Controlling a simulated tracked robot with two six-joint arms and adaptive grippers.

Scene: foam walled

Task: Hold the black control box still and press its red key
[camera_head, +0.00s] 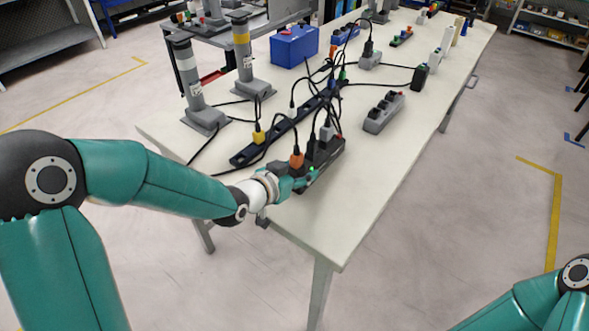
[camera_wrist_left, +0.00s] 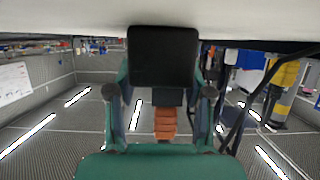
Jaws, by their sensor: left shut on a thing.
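The black control box (camera_head: 326,154) lies near the front end of the white table, with an orange plug (camera_head: 296,160) and other plugs standing on it. A small red spot, likely its red key (camera_head: 339,136), shows at its far end. My left gripper (camera_head: 303,184) is shut on the near end of the box and hides part of it. In the left wrist view the black box end (camera_wrist_left: 163,55) fills the space between the two fingers, with the orange plug (camera_wrist_left: 165,123) beyond. The right gripper is out of view; only part of my right arm shows at bottom right.
A long black power strip (camera_head: 280,128) with plugs and loose cables lies behind the box. A grey socket strip (camera_head: 384,112) lies to the right. Two grey posts (camera_head: 190,80) and a blue box (camera_head: 294,45) stand farther back. The table's front right is bare.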

